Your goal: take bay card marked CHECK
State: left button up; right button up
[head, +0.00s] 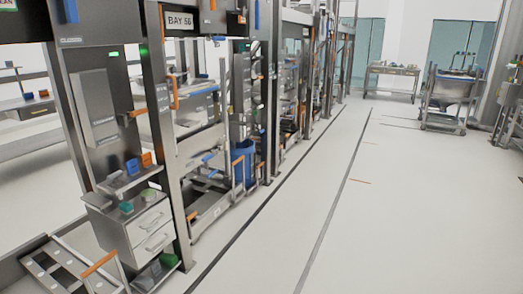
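I cannot make out a card marked CHECK in the head view. A white sign reading BAY 56, as far as I can read it (180,20), is fixed high on the metal frame at the upper left. A small label (162,97) sits on the post below it; its text is too small to read. Another sign (8,5) is cut off at the top left corner. Neither of my grippers is in view.
A row of metal bays (160,150) runs along the left into the distance. A drawer unit (148,225) and a blue bin (242,160) stand in it. A wheeled cart (448,98) and a table (392,78) are at the back. The pale floor (400,220) is clear on the right.

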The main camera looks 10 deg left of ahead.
aim_at(146, 159)
jog(key=i+u, duration=0.1)
jog(key=i, duration=0.55)
jog(key=i+l, duration=0.1)
jog(key=i, duration=0.5)
jog(key=i+l+u, duration=0.15)
jog(key=i, duration=0.5)
